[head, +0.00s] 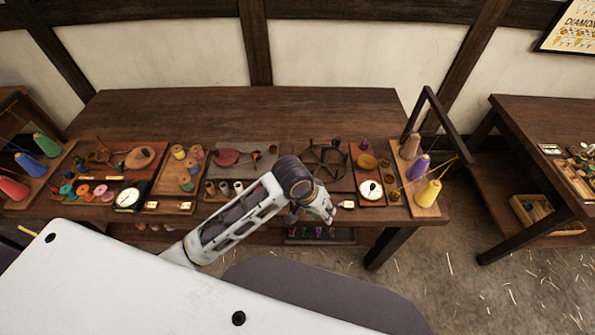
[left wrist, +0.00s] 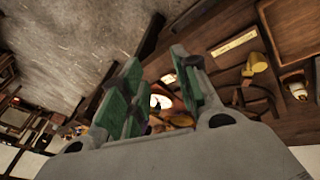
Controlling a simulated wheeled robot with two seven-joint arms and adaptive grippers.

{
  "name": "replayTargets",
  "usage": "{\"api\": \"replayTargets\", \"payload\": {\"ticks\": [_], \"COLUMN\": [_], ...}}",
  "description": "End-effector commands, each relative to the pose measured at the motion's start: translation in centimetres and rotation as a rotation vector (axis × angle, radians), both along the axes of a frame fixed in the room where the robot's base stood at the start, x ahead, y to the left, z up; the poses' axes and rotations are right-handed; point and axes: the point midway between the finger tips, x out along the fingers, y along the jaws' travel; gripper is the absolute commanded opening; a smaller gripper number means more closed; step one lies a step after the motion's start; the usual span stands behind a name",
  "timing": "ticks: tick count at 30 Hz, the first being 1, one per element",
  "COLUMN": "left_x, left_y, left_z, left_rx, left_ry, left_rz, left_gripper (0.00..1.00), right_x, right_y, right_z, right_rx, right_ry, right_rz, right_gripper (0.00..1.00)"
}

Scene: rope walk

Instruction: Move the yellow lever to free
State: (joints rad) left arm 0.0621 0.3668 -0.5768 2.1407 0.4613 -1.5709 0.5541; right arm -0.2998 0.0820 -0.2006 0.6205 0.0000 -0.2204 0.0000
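I cannot clearly pick out the yellow lever. The small yellow parts I see near a white round dial (head: 371,190) are a yellow disc (head: 367,161) behind it and a small yellow piece (head: 395,194) to its right. My left gripper (head: 322,207) is over the front edge of the workbench, left of that dial. In the left wrist view the green-padded fingers of my left gripper (left wrist: 160,92) are apart with nothing held between them. A white dial (left wrist: 161,101) shows beyond the gap. My right gripper is in neither view.
The wooden workbench (head: 240,108) carries trays of spools and discs. The back of the bench is clear. Another table (head: 530,120) stands to the right.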

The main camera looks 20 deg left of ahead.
Motion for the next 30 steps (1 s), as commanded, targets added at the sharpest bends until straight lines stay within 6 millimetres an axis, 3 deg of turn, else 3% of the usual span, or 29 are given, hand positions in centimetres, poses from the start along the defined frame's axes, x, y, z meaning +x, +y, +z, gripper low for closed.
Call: {"api": "replayTargets", "payload": {"ticks": [14, 30], "left_x": [2.1, 5.8], "left_y": [-0.8, 2.8], "left_z": [0.0, -0.5], "left_rx": [0.044, 0.148], "left_ry": [0.097, 0.212], "left_rz": [0.045, 0.215], "left_gripper": [0.31, 0.31], "right_x": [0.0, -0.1], "right_y": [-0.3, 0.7], "right_z": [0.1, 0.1], "right_rx": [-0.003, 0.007], "right_ry": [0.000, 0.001], "right_rz": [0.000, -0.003], "right_gripper": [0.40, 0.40]}}
